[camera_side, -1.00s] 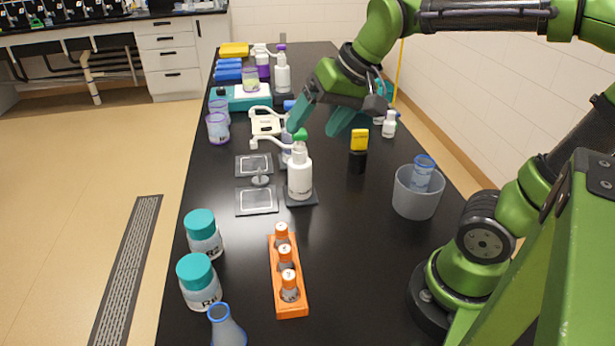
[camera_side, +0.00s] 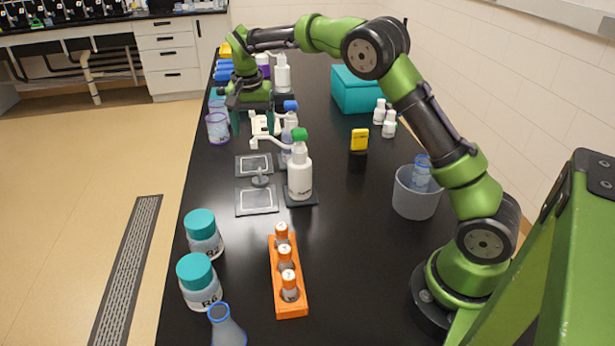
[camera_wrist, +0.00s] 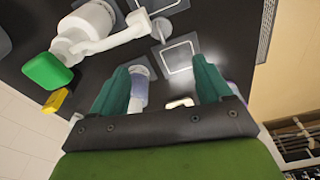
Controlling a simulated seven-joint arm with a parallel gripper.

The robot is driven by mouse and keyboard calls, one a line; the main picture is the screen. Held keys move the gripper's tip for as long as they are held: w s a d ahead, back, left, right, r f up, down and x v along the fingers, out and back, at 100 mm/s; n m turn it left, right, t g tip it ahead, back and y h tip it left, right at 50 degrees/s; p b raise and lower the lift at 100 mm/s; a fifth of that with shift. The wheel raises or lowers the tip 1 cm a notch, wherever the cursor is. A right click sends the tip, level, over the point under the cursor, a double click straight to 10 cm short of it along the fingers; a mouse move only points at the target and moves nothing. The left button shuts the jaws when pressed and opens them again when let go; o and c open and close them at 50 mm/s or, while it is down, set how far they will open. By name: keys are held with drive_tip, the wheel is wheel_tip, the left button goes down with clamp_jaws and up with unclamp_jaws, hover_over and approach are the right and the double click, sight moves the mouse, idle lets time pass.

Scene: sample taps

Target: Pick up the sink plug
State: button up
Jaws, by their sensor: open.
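My gripper (camera_side: 253,128) hangs over the left side of the black bench, behind the two square plates. Its teal fingers are apart in the wrist view (camera_wrist: 162,75), with nothing held between them. A small grey round-headed piece on a stem (camera_side: 260,180) stands between the plates; I cannot tell for sure that it is the sink plug. It also shows in the wrist view as a pale knob (camera_wrist: 161,26), ahead of the fingertips and apart from them. No other piece is clearly a sink plug.
A white bottle with a green cap and spout (camera_side: 299,176) stands right of the plates, a blue-capped bottle (camera_side: 290,132) behind it. An orange vial rack (camera_side: 291,309), teal-capped jars (camera_side: 203,240) and a grey bin (camera_side: 412,203) stand nearer.

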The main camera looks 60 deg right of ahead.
sight(259, 169)
drive_tip(key=f, duration=0.5)
drive_tip(key=w+d+f, duration=0.1)
drive_tip(key=f, duration=0.9)
drive_tip(key=shift+w+d+f, duration=0.15)
drive_tip(key=shift+d, duration=0.15)
drive_tip(key=c, duration=1.1)
